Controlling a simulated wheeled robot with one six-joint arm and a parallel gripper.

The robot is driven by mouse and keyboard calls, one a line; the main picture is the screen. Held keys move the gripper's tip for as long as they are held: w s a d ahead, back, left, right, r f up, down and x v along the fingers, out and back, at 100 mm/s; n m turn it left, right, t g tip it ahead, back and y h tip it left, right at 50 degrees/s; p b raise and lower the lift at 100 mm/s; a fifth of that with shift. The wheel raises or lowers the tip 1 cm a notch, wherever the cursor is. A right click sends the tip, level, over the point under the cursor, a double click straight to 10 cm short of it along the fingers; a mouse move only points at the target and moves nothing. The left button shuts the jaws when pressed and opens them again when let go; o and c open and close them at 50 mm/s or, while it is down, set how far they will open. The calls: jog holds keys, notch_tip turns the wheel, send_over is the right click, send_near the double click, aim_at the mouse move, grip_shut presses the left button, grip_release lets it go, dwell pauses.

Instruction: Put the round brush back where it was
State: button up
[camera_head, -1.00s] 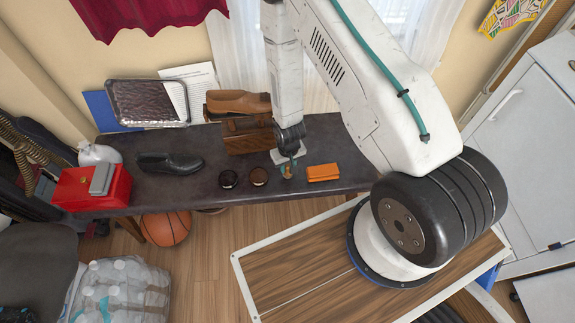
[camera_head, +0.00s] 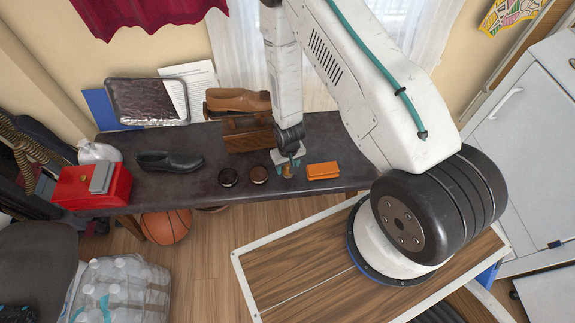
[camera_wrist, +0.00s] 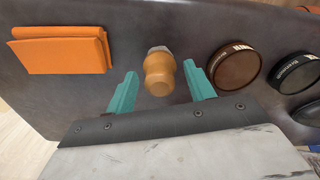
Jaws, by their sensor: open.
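The round brush (camera_wrist: 158,72), with a light wooden knob handle and a pale end, stands on the dark table (camera_head: 180,193). In the wrist view it lies between the two teal fingers of my gripper (camera_wrist: 162,86), with gaps on both sides. The fingers are open and not closed on it. In the head view my gripper (camera_head: 288,166) is low over the front of the table, and the brush (camera_head: 287,173) shows only as a small patch there, partly hidden by the fingers.
Two round dark tins (camera_head: 228,177) (camera_head: 259,174) stand left of the brush, an orange cloth (camera_head: 323,171) to its right. A wooden box (camera_head: 248,137) with a brown shoe (camera_head: 238,100) stands behind. A black shoe (camera_head: 170,161) and red box (camera_head: 90,188) lie further left.

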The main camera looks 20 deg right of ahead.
jog(key=shift+s+r, duration=0.15)
jog(key=shift+r, duration=3.75)
